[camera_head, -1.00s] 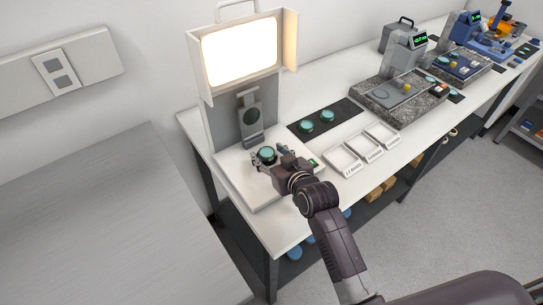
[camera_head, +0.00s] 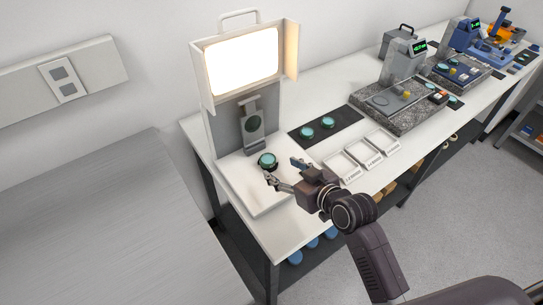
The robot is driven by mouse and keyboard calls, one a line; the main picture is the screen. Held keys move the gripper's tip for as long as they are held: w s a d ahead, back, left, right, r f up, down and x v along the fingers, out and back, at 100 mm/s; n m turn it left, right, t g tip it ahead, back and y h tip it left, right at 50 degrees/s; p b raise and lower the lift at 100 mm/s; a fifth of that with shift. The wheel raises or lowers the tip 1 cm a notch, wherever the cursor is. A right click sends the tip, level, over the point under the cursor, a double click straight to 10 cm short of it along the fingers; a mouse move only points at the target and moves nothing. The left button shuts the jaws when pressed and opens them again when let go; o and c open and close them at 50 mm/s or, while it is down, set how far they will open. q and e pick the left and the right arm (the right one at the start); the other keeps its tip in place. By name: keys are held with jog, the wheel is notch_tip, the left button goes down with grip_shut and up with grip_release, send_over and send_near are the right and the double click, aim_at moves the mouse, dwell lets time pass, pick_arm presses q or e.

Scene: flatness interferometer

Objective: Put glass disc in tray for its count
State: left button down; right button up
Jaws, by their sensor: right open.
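A teal glass disc (camera_head: 267,160) on a dark round rest lies on the white base of the lit interferometer (camera_head: 243,90). My right gripper (camera_head: 283,172) is open and empty, just in front of the disc and to its right, apart from it. Two more glass discs, one to the left (camera_head: 306,134) and one to the right (camera_head: 327,122), lie on a black mat (camera_head: 346,115). A row of three white trays stands right of the gripper: a near one (camera_head: 341,166), a middle one (camera_head: 362,153) and a far one (camera_head: 382,141). Their labels are too small to read. My left gripper is out of view.
The white bench (camera_head: 268,237) runs to the upper right. Granite plates (camera_head: 408,115) with gauges stand farther along it. A bare grey metal table (camera_head: 90,225) is at the left. A shelf below the bench holds blue and tan items.

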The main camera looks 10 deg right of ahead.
aim_at(268, 159)
jog(key=shift+w+d+r, duration=0.1)
jog(key=shift+w, duration=0.25)
jog(key=shift+x, duration=1.2)
jog(key=p+x, duration=0.2)
jog(key=x, duration=0.2)
jog(key=shift+w, duration=0.15)
jog(key=shift+w+a+f, duration=0.2)
jog(key=shift+w+f, duration=0.05)
jog(key=shift+w, duration=0.05)
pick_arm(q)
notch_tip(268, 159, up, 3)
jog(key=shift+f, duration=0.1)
pick_arm(e)
jog(key=shift+r, duration=0.1)
jog(key=c, duration=1.4)
